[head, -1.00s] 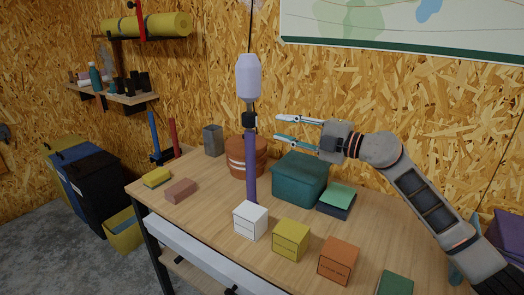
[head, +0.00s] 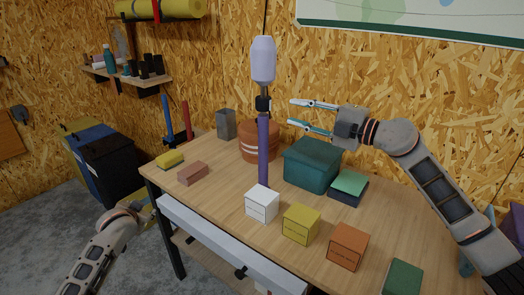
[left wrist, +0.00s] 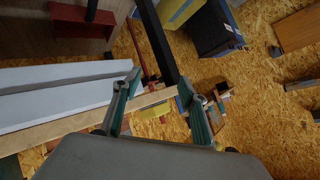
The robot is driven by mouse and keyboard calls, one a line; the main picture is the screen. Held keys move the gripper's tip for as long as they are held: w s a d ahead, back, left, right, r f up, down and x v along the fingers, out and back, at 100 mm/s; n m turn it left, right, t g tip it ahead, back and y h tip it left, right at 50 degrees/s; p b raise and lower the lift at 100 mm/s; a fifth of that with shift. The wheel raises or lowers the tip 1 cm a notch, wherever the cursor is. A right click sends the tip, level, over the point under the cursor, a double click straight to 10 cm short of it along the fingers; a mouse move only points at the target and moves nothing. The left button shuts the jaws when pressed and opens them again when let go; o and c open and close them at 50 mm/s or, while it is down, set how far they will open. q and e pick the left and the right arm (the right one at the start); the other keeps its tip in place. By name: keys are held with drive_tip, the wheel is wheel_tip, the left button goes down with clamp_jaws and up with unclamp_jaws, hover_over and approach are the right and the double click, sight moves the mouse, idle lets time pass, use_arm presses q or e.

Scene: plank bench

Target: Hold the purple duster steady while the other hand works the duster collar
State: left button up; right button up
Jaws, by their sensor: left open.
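The purple duster (head: 263,150) stands upright on the bench, with a pale lavender head (head: 263,60). Its lower end is hidden behind a white box. The black duster collar (head: 263,104) sits below the head. My right gripper (head: 291,112) is open and empty, level with the collar and just right of it in the picture, fingers pointing left. My left arm enters at the lower left of the head view, in front of the bench's left end, far from the duster. In the left wrist view my left gripper (left wrist: 160,82) is open and empty.
White (head: 262,204), yellow (head: 301,224), orange (head: 347,247) and green (head: 402,278) boxes line the front of the bench (head: 225,190). A teal bin (head: 312,165) and terracotta pot (head: 259,142) stand behind. A yellow sponge (head: 170,159) and brick (head: 193,174) lie left.

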use_arm(q)
drive_tip(key=w+a+r+y, duration=0.1)
drive_tip(key=w+a+r, duration=0.1)
drive_tip(key=w+r, duration=0.45)
drive_tip(key=w+d+r+n+t, duration=0.1)
drive_tip(key=d+r+n, duration=0.1)
drive_tip(key=d+r, duration=0.5)
drive_tip(key=n+t+h, duration=0.2)
drive_tip(key=t+h, duration=0.3)
drive_tip(key=t, duration=0.1)
approach(263, 139)
drive_tip(key=w, duration=0.4)
drive_tip(key=shift+w+d, duration=0.25)
drive_tip(key=shift+w, duration=0.05)
drive_tip(key=shift+w+d, duration=0.1)
drive_tip(key=shift+w, duration=3.35)
clamp_jaws()
